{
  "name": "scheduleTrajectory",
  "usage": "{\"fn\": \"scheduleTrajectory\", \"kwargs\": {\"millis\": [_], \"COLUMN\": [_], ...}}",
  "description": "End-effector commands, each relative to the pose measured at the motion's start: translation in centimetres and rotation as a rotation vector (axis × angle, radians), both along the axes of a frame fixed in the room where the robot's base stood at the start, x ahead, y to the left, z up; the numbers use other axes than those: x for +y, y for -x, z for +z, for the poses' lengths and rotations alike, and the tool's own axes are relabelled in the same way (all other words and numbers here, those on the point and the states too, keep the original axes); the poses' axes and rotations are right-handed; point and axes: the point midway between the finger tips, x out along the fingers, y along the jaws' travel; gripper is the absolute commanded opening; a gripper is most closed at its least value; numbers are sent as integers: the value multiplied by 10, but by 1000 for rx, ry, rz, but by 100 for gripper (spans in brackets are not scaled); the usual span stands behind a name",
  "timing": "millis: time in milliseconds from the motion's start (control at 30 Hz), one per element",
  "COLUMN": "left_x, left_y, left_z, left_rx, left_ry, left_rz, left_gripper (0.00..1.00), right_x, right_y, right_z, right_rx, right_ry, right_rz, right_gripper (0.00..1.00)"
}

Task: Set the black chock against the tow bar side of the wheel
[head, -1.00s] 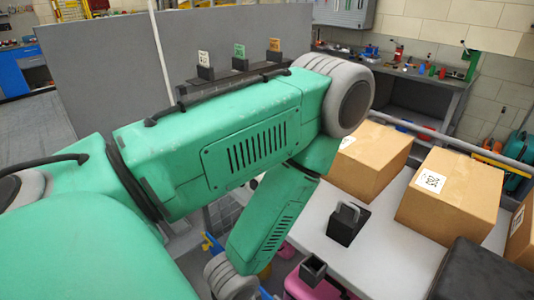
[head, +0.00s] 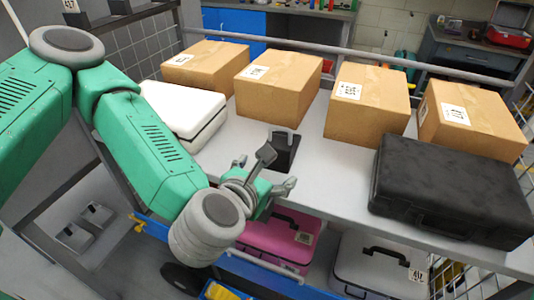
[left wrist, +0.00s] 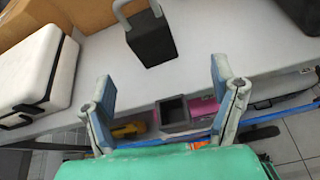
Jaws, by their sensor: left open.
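The black chock (head: 287,152), a dark block with a grey loop handle, stands on the cart's light upper deck (head: 335,174), near its front edge. It also shows in the left wrist view (left wrist: 153,42), beyond my fingertips. My left gripper (head: 265,175) is open and empty, in front of the chock and apart from it. Its two spread fingers show in the left wrist view (left wrist: 162,80). A dark wheel (head: 186,279) shows low under the cart, partly hidden by my left wrist. I cannot make out the tow bar. My right gripper is out of view.
Several cardboard boxes (head: 278,88) line the back of the deck. A white case (head: 185,108) stands left and a black case (head: 450,190) right. A pink case (head: 277,237) and a white case (head: 380,268) sit below. Two grey objects (head: 73,238) lie on the floor at left.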

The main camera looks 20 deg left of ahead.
Motion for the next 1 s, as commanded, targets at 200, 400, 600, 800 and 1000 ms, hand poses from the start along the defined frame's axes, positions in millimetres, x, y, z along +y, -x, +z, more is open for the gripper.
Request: {"fn": "scheduleTrajectory", "kwargs": {"millis": [200, 400, 600, 800, 1000], "left_x": [12, 17, 18, 17, 12], "left_y": [-17, -53, -81, -93, -121], "left_z": [14, 0, -13, -18, -27], "left_rx": [-42, -42, -42, -41, -42], "left_ry": [134, 135, 135, 134, 131], "left_rz": [131, 130, 127, 125, 123], "left_gripper": [79, 79, 79, 79, 79], "right_x": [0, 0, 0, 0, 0], "right_y": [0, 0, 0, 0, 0], "right_z": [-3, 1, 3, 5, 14], "right_rx": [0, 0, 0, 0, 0], "right_ry": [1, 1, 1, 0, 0], "right_rz": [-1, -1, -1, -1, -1], "right_gripper": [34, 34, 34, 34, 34]}}
